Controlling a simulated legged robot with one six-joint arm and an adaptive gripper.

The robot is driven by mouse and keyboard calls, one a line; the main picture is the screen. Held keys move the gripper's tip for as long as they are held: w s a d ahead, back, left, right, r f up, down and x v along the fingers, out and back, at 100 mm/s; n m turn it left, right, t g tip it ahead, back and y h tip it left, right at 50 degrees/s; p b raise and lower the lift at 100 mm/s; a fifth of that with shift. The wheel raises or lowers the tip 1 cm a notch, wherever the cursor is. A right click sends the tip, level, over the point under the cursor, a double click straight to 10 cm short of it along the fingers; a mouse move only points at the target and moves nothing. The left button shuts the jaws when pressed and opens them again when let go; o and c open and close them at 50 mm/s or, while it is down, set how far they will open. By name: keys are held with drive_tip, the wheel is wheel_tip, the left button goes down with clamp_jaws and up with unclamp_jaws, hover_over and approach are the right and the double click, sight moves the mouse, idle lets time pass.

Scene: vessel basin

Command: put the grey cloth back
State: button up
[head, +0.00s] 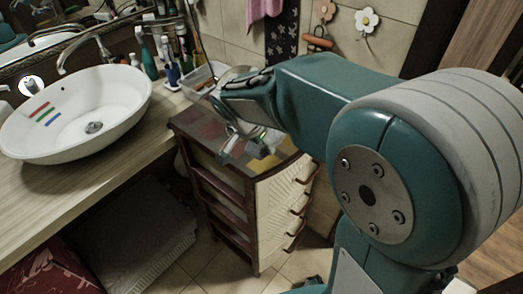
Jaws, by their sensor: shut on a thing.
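My gripper (245,148) is over the top of a small drawer cabinet (210,128), pointing down. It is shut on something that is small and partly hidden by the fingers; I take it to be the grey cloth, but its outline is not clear. My arm hides part of the view to the right.
A white basin (75,112) stands on the wooden counter (50,190) at left. Bottles and toothbrushes (170,60) and a clear tray (203,80) are behind. A grey textile-covered thing (140,235) is under the counter. A pink towel (264,10) hangs on the wall.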

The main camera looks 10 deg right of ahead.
sight(258, 159)
drive_tip(key=shift+w+a+f, duration=0.3)
drive_tip(key=shift+w+f, duration=0.1)
drive_tip(key=shift+f, duration=0.15)
drive_tip(key=shift+w+a+f, duration=0.25)
drive_tip(key=shift+w+f, duration=0.15)
drive_tip(key=shift+f, duration=0.15)
drive_tip(key=x, duration=0.3)
drive_tip(key=shift+s+d+f, duration=0.1)
drive_tip(key=shift+s, duration=0.2)
drive_tip(key=shift+d, duration=0.15)
drive_tip(key=o, duration=0.7)
drive_tip(key=shift+a+f, duration=0.1)
drive_tip(key=shift+a, duration=0.15)
drive_tip(key=shift+o, duration=0.8)
drive_tip(key=shift+a, duration=0.25)
drive_tip(key=shift+d, duration=0.25)
